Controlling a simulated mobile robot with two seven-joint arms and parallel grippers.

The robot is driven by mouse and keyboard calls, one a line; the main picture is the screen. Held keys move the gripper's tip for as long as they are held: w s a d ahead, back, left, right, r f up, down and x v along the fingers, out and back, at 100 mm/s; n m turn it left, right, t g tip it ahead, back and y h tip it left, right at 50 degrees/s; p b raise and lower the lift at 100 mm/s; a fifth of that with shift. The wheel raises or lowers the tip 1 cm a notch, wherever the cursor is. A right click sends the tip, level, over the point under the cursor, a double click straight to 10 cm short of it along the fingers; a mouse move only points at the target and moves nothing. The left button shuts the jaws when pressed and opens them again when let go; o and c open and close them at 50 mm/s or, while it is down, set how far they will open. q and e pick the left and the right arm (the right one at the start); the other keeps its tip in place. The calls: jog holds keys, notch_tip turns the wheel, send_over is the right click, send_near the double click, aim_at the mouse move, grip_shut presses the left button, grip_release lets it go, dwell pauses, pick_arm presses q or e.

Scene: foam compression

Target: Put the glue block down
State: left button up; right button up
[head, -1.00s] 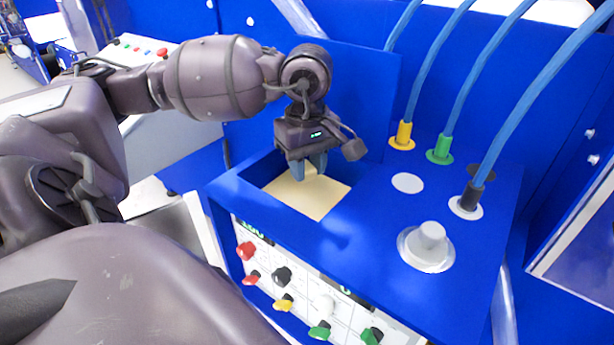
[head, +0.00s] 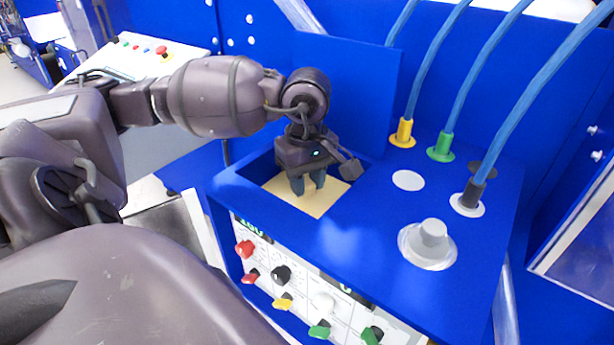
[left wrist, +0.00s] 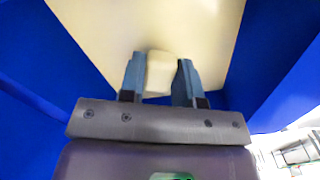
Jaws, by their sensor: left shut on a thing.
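The glue block (left wrist: 159,74) is a small cream block between the fingers of my left gripper (left wrist: 160,82) in the left wrist view. The gripper is shut on it. In the head view my left gripper (head: 308,186) points down into a square opening in the blue machine, over its cream floor (head: 318,205). The block is hidden behind the fingers there. I cannot tell whether the block touches the floor. My right gripper is not in view.
The blue machine top (head: 365,235) surrounds the opening. A grey knob (head: 431,236) and hoses with yellow (head: 403,131), green (head: 441,146) and black (head: 472,193) fittings stand to the right. A raised blue lid (head: 350,90) stands behind the opening. Coloured knobs line the front panel.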

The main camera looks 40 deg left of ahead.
pick_arm(q)
jog(key=shift+f+b, duration=0.3)
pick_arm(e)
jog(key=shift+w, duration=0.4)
pick_arm(q)
jog(key=o, duration=0.9)
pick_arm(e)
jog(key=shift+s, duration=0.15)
pick_arm(q)
jog(key=shift+r, duration=0.15)
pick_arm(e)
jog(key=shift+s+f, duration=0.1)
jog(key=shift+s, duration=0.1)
pick_arm(q)
jog(key=shift+r+p, duration=0.85)
jog(key=shift+p, duration=0.1)
notch_tip(320, 180, up, 11)
jog(key=b, duration=0.1)
jog(key=shift+r, duration=0.15)
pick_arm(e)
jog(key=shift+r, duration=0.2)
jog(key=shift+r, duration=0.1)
